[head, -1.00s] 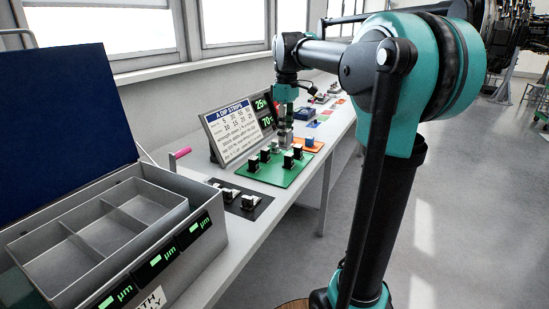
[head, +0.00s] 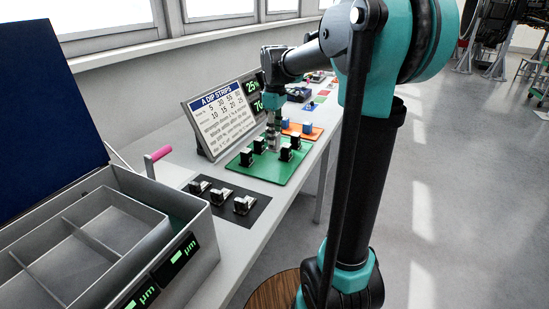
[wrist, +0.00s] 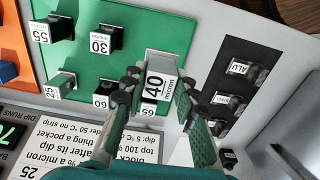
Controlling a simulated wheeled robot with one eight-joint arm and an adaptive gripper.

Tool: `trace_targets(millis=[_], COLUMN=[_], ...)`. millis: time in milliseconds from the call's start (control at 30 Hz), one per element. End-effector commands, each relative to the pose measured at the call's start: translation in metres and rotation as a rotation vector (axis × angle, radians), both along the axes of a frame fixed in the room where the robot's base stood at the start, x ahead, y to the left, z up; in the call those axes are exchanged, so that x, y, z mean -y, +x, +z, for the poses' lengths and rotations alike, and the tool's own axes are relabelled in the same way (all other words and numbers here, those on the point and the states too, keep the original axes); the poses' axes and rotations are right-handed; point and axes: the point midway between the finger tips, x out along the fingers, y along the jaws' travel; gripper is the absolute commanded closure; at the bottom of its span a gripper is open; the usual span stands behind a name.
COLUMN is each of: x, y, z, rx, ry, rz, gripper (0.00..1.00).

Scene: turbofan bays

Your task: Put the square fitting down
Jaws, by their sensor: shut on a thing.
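My gripper (wrist: 160,82) is shut on a square grey block (wrist: 161,63) with a white "40 micron" label, which I take as the square fitting. In the wrist view the block sits between the two fingertips, over the edge of the green board (wrist: 130,30). In the head view my gripper (head: 272,147) points down over the back part of the green board (head: 262,179). The held block is hard to make out there. I cannot tell whether its underside touches anything.
A black mat (head: 222,218) with three small parts lies nearby. A sign (head: 222,115) stands behind. A grey compartment case (head: 120,225) is at left.

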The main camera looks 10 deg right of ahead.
Motion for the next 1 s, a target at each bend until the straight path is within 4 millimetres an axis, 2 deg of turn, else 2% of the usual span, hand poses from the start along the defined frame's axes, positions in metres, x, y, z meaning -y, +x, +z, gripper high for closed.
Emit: trace_targets(millis=[100, 200, 433, 600, 733, 1000], x=[0.0, 0.0, 0.0, 0.0, 0.0, 0.0], y=[0.0, 0.0, 0.0, 0.0, 0.0, 0.0], z=[-0.028, -0.044, -0.062, -0.085, -0.094, -0.095], rx=[0.0, 0.0, 0.0, 0.0, 0.0, 0.0], ry=[0.0, 0.0, 0.0, 0.0, 0.0, 0.0], rz=[0.0, 0.0, 0.0, 0.0, 0.0, 0.0], gripper=[1.0, 1.0, 1.0, 1.0, 1.0, 1.0])
